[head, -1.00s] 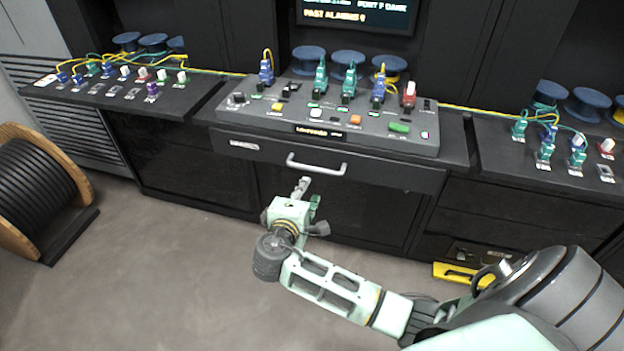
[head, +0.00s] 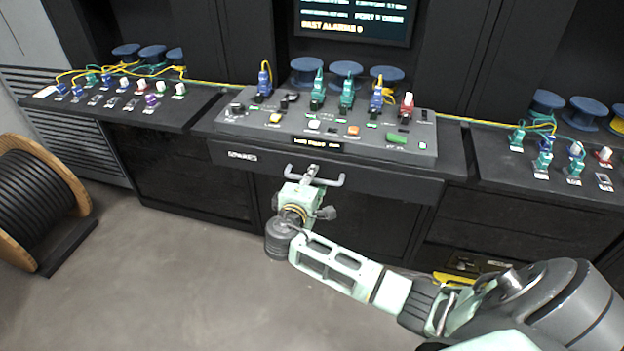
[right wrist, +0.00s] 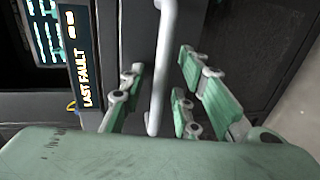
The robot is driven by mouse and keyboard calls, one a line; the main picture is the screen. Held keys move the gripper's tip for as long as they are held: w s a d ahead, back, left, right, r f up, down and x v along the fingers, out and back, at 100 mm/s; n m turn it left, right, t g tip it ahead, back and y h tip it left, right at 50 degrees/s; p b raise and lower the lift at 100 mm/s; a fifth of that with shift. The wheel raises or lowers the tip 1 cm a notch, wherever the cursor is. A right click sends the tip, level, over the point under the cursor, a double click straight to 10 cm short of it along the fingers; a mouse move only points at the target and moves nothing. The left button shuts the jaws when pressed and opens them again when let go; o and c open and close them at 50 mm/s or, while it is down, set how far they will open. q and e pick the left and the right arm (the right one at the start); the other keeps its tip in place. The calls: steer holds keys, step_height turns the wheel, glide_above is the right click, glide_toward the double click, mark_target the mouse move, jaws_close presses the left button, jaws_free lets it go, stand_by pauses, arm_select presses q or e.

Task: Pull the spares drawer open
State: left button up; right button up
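The spares drawer (head: 385,187) is a wide dark drawer front with a white SPARES label, under the central console; it looks shut. Its light grey handle (head: 335,183) shows in the middle of the front. My right gripper (head: 312,172) is at the left part of the handle. In the right wrist view the handle bar (right wrist: 160,75) runs between the green finger pads of my right gripper (right wrist: 160,92). Gaps show on both sides of the bar, so the gripper is open around it. My left gripper is not in view.
The console (head: 310,128) with buttons and plugs stands above the drawer. Side counters with plugs lie left (head: 190,107) and right (head: 500,165). A large cable reel (head: 75,170) stands on the floor at left. The floor (head: 180,290) before the cabinets is clear.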

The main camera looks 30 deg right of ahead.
jaws_close()
stand_by(0.3)
